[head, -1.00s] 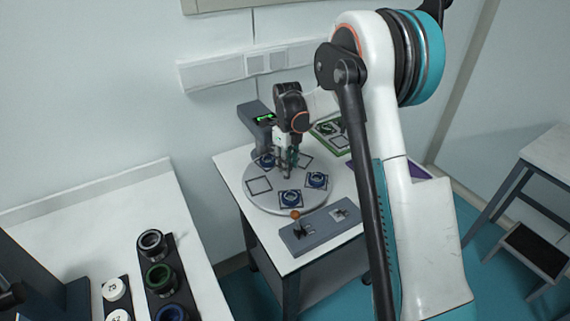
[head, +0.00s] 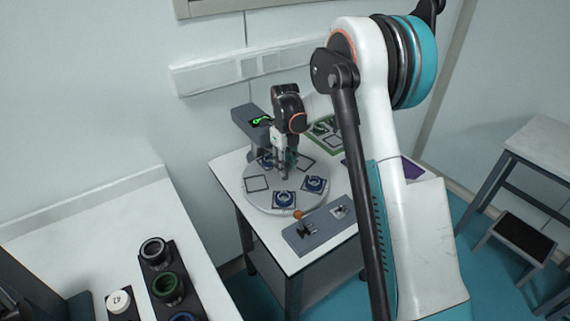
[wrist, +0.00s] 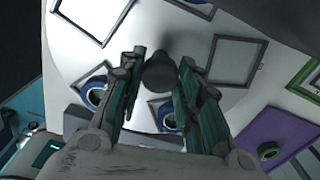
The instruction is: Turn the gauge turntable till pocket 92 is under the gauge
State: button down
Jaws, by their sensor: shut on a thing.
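The gauge turntable (head: 262,199) is a pale round plate on the white table, with square pocket outlines. Blue ring parts sit at its front (head: 284,199) and right (head: 315,184). An empty pocket (head: 257,183) is at the left and another (head: 305,164) at the back right. The gauge (head: 248,122), a dark grey body with a green display, stands behind the plate. My gripper (head: 284,172) points down over the plate. I cannot read pocket numbers; the gripper partly hides the pocket nearest the gauge.
A grey fixture (head: 320,226) with an orange-tipped lever is at the table's front. A green-framed tray (head: 325,134) and a purple mat (head: 411,168) lie at the back right. Another bench at left holds dark ring mounts (head: 168,287). A step stool (head: 525,243) is at right.

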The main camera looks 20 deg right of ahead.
jog(key=c, duration=1.1)
grip_release()
jog(key=shift+r, duration=0.1)
notch_tip(320, 180, up, 12)
jog(key=shift+f, duration=0.1)
